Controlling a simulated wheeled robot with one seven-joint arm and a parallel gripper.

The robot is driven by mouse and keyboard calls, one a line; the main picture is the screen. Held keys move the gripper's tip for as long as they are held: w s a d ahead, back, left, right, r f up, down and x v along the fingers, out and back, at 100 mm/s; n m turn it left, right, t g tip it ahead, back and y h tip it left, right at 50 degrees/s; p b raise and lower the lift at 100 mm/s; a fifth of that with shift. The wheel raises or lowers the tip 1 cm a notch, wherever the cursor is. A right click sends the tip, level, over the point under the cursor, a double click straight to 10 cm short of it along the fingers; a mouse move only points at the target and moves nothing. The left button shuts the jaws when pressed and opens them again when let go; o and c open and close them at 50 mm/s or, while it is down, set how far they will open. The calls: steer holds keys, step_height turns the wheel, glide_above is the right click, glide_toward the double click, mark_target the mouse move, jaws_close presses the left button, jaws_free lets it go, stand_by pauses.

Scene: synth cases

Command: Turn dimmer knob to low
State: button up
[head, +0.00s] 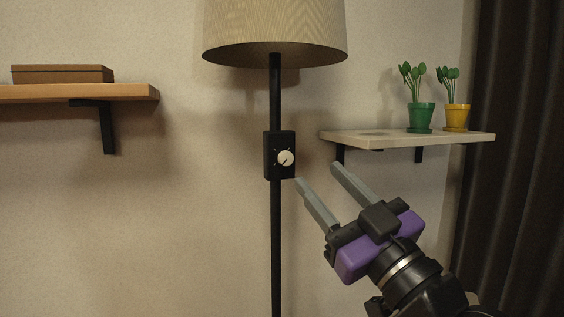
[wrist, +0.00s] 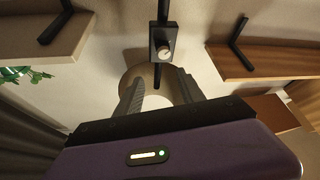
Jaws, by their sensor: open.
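The lampshade (head: 275,35) is beige and tops the pole.
A wooden shelf (head: 80,93) with a brown box (head: 62,74) is at left. A pale shelf (head: 405,140) at right holds a green-potted plant (head: 420,117) and a yellow-potted plant (head: 456,116), above my gripper. A dark curtain (head: 515,150) hangs at far right. Space left of the pole is clear.

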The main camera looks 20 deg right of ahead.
mark_target(288, 162)
steer(key=shift+n+g, duration=0.4)
steer(key=shift+g, duration=0.1)
steer(key=shift+w+a+f+p+x, duration=0.1)
steer(key=shift+f+p+x, duration=0.25)
steer(key=shift+x, duration=1.05)
steer(key=shift+w+a+f+p+x, duration=0.1)
steer(key=shift+f+p+x, duration=0.15)
steer(key=shift+x, duration=1.1)
steer(key=shift+w+a+f+p+x, duration=0.1)
steer(key=shift+f+p+x, duration=0.25)
steer(key=shift+x, duration=1.05)
steer(key=shift+r, duration=0.1)
jaws_close()
